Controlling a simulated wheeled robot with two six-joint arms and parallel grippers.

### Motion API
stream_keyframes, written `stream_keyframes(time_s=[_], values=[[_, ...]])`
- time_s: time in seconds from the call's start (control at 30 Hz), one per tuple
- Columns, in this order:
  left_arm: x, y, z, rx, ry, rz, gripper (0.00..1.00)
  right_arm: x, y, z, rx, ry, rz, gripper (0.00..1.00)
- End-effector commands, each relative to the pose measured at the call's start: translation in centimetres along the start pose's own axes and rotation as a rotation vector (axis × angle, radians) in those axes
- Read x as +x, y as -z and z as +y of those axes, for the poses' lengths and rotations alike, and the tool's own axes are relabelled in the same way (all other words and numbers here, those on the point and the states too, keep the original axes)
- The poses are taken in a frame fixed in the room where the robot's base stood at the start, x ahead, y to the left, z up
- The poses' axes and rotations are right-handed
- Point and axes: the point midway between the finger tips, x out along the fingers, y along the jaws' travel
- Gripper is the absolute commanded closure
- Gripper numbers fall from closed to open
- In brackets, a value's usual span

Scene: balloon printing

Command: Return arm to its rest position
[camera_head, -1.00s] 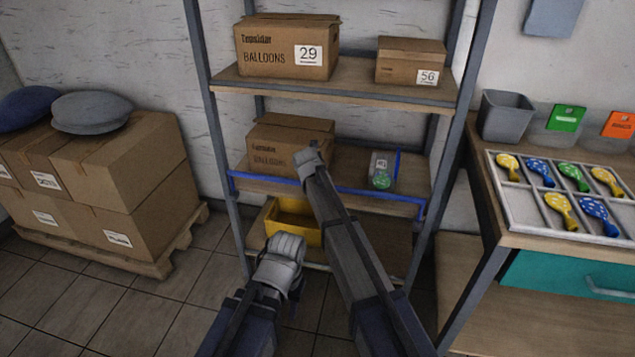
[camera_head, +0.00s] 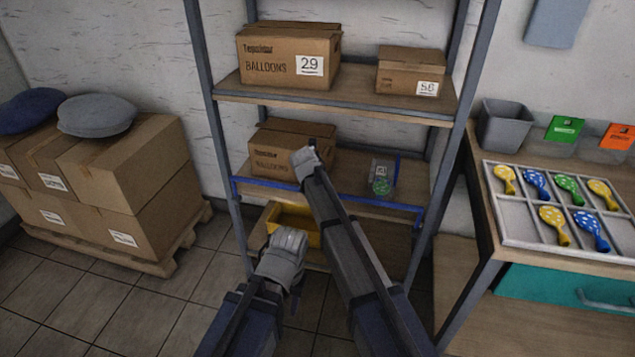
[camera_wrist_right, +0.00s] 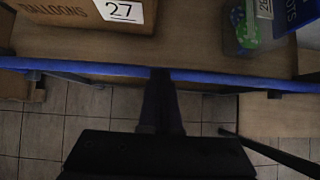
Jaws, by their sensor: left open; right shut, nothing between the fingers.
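My left arm comes in low in the head view, and its grey gripper (camera_head: 284,262) is over the floor in front of the yellow bin. The gripper is open, though its fingertips are hard to make out. My right arm reaches up in front of the shelf rack, and its end (camera_head: 306,160) overlaps the middle-shelf box in the picture. In the right wrist view the dark right gripper (camera_wrist_right: 162,100) is shut and empty, in front of the blue shelf edge. Nothing is held by either gripper.
The rack's middle shelf has a blue rail (camera_head: 385,201), a balloon box (camera_head: 272,157) and a clear container (camera_head: 382,178). A yellow bin (camera_head: 293,224) sits below. A balloon tray (camera_head: 512,231) is on the right table. Stacked cartons (camera_head: 125,180) stand left; floor between is clear.

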Motion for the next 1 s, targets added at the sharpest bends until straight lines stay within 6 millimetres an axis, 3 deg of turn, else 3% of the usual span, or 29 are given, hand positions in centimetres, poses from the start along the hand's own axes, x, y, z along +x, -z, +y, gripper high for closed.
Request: stream_keyframes(time_s=[0.03,0.23,0.63,0.77,1.0], values=[[-1.7,-0.1,-0.2,0.0,0.0,0.0,0.56,-0.9,-1.5,0.0,0.0,0.001,0.0,1.0],[-4.1,-0.2,-0.4,0.0,0.0,0.0,0.56,-1.9,-4.2,0.0,0.0,0.001,0.001,1.0],[-4.6,-0.3,-0.4,0.0,0.0,0.0,0.56,-2.1,-4.8,-0.1,0.004,0.0,0.002,1.0],[-4.6,-0.3,-0.4,0.0,0.0,0.0,0.56,-2.6,-3.6,-1.6,0.112,0.008,0.024,1.0],[-4.6,-0.3,-0.4,0.0,0.0,0.0,0.56,-5.5,2.6,-8.6,0.738,0.091,0.135,1.0]])
